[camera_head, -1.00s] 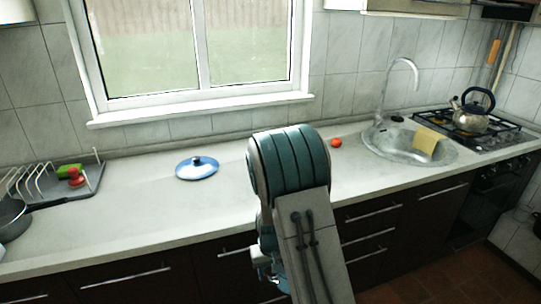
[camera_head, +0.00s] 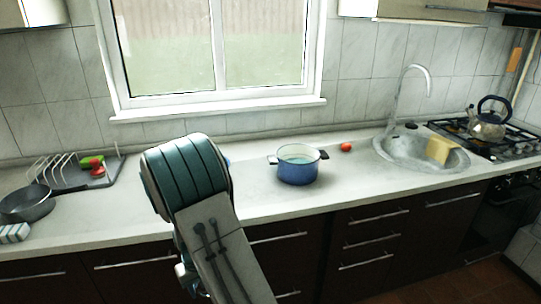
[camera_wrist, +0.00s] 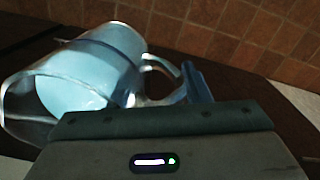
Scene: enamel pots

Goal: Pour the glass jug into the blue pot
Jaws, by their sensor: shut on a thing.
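The blue pot (camera_head: 298,170) stands upright on the counter in the head view, right of my arm, with two side handles, an open top and a pale inside. The glass jug (camera_wrist: 95,75) fills the left of the wrist view; it is clear, with pale blue contents. My gripper (camera_wrist: 190,85) is shut on the jug at its handle side; one dark finger shows beside the handle. The other finger is hidden. In the head view my arm covers most of the gripper and jug, in front of the counter's edge. The jug is apart from the pot.
A red tomato-like item (camera_head: 346,147) lies right of the pot, before the sink (camera_head: 420,152). A kettle (camera_head: 488,122) stands on the stove. A dish rack (camera_head: 75,172) and a pan (camera_head: 27,203) are at left. Counter in front of the pot is clear.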

